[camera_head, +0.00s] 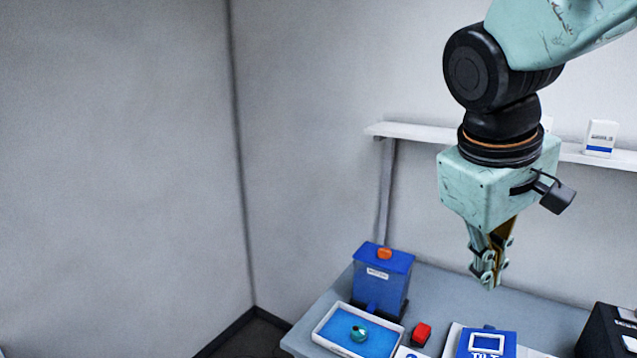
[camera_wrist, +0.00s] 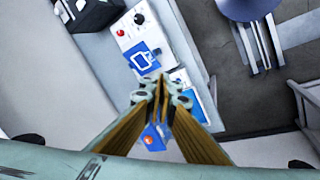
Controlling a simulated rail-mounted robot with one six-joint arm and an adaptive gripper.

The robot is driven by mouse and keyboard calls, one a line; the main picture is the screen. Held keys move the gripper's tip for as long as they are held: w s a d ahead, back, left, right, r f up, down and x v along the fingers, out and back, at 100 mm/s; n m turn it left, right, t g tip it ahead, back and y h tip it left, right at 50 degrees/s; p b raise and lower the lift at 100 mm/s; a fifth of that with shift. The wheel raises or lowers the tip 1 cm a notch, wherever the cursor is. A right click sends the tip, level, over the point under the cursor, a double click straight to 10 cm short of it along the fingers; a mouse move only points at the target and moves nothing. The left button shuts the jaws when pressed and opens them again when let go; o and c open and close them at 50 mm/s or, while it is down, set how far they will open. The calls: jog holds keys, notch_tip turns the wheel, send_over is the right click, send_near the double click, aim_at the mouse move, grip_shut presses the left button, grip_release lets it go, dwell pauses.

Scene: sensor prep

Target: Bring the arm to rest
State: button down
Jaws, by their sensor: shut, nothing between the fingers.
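My gripper (camera_head: 488,281) hangs pointing down above the back of the grey table (camera_head: 544,311) in the head view, well clear of its top. Its fingers are together with nothing between them. In the wrist view my gripper (camera_wrist: 161,92) also shows shut, with the table and its objects below it. Most of my arm is in the upper right of the head view.
A blue box (camera_head: 382,283) with an orange knob, a white-rimmed blue tray (camera_head: 329,337) holding a teal item, a red block (camera_head: 421,334), a blue TILT panel (camera_head: 487,343) and a black device (camera_head: 607,332) stand on the table. A wall shelf (camera_head: 410,132) runs behind my arm.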

jog(key=s+a+f+m+y+b, duration=0.1)
jog(key=s+a+m, duration=0.1)
jog(key=s, duration=0.7)
jog(key=s+a+f+m+t+y+b, duration=0.1)
jog(key=s+a, duration=0.3)
jog(key=s, duration=0.5)
jog(key=shift+s+f+m+y+b, duration=0.15)
jog(key=shift+f+m+y+b, duration=0.15)
jog(key=shift+f+m+y, duration=0.35)
dwell(2.1)
